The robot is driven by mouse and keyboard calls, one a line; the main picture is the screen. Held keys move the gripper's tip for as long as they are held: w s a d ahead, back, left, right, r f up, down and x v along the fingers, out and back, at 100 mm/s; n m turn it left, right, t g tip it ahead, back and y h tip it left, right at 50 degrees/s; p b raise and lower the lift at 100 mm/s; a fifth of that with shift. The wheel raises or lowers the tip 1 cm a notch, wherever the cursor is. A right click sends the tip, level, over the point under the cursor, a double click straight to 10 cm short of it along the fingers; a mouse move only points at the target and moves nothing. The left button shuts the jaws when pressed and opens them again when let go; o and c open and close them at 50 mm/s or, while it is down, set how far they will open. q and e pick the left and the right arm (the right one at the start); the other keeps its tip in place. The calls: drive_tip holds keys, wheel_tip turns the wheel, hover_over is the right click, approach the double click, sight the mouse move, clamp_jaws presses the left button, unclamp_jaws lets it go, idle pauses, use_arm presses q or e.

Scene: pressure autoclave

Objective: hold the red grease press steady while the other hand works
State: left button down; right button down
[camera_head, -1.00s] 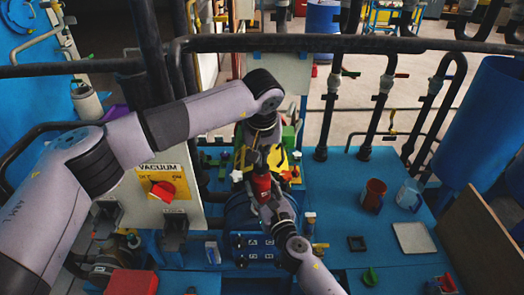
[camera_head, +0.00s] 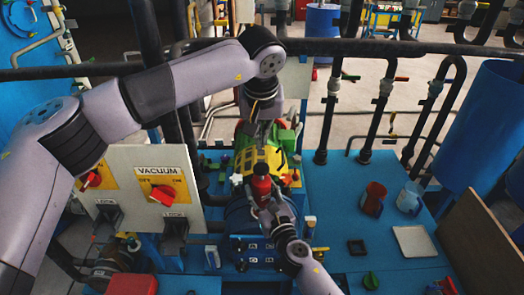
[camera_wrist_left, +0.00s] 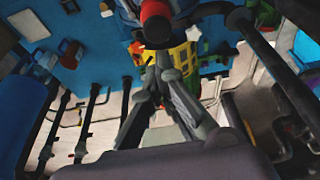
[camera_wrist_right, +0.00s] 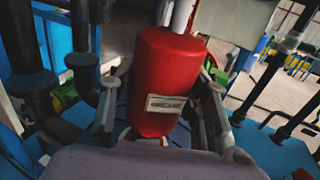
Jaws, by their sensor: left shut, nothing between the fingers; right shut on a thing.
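The red grease press (camera_head: 262,188) stands roughly upright near the middle of the head view. My right gripper (camera_head: 264,203) is shut on it from the front. In the right wrist view the red press (camera_wrist_right: 166,75) fills the space between the two fingers (camera_wrist_right: 162,105), with a pale label and a light rod at its top. My left gripper (camera_head: 260,135) is above and behind the press, apart from it, shut and empty. In the left wrist view its fingers (camera_wrist_left: 163,68) are together, with the red press (camera_wrist_left: 155,25) beyond them. The press's base is partly hidden by my right gripper.
A panel with a red VACUUM knob (camera_head: 163,194) stands at left. A thick black pipe (camera_head: 350,45) crosses behind. A red mug (camera_head: 374,197), a clear beaker (camera_head: 410,196) and a grey plate (camera_head: 414,241) are on the blue deck (camera_head: 335,215), which has bare room at right.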

use_arm(q)
drive_tip(key=shift+v, duration=2)
drive_tip(key=shift+v, duration=1.2)
drive_tip(key=shift+w, duration=0.25)
approach(262, 163)
drive_tip(key=x, duration=0.5)
drive_tip(key=shift+w, duration=0.2)
drive_tip(key=shift+f, duration=0.7)
drive_tip(key=shift+f, duration=0.1)
